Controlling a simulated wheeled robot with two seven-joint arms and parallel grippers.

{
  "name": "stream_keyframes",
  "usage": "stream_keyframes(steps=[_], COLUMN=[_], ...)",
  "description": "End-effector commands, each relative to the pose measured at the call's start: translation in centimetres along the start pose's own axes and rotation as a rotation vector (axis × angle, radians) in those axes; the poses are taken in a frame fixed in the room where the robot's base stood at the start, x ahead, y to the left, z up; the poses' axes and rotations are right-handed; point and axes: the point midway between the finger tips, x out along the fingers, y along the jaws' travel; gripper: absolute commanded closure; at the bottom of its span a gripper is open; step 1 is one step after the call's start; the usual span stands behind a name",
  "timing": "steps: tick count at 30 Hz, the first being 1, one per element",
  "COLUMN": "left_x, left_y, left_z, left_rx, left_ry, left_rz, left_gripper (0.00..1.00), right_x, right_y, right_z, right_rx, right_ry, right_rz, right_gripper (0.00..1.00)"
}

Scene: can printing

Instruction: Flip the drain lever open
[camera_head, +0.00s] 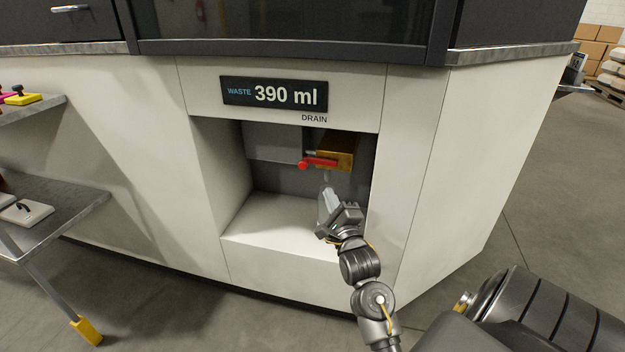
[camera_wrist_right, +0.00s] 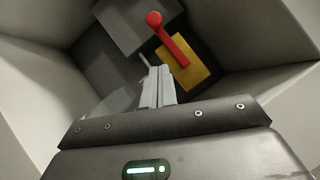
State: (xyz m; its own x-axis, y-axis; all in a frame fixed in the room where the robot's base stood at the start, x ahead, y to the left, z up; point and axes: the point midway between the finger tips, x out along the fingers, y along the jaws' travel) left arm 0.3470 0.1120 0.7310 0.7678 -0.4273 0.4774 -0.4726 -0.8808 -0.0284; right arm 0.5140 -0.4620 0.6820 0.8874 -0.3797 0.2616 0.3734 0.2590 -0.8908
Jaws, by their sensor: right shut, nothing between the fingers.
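The red drain lever (camera_head: 320,162) with a round knob sits on a brass valve block (camera_head: 337,148) inside the recess under the DRAIN label. In the head view the lever lies roughly level, its knob to the left. In the right wrist view the lever (camera_wrist_right: 170,38) runs across the yellow block (camera_wrist_right: 188,72), ahead of my fingers. My right gripper (camera_head: 325,180) is shut and empty, just below the lever in the head view. Its closed fingertips (camera_wrist_right: 158,72) point into the recess, and a small gap to the lever seems to show. My left gripper is not in view.
The recess (camera_head: 265,222) has a pale floor and side walls close around my right gripper. A display (camera_head: 274,94) above reads WASTE 390 ml. A shelf rack (camera_head: 75,207) stands at the left. Boxes (camera_head: 597,45) are far at the upper right.

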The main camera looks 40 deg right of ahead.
Motion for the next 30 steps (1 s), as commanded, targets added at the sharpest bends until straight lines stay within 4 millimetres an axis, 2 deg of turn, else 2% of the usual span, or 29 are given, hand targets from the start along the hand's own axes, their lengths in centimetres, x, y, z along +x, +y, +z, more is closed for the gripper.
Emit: stream_keyframes(steps=[6, 12, 19, 30], left_x=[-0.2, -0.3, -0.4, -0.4], left_y=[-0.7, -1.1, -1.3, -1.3], left_z=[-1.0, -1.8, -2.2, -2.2], left_rx=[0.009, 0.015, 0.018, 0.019], left_ry=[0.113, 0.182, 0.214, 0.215], left_rz=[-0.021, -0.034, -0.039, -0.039], left_gripper=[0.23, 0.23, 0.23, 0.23], right_x=[4.5, 6.3, 7.1, 7.2], right_y=[0.0, 0.1, 0.0, 0.0], right_z=[0.0, 2.0, 2.8, 2.8], right_rx=[-0.001, 0.001, 0.0, 0.001], right_ry=[-0.001, -0.001, 0.0, 0.001], right_rz=[-0.003, 0.0, 0.0, -0.001], right_gripper=[1.0, 1.0, 1.0, 1.0])
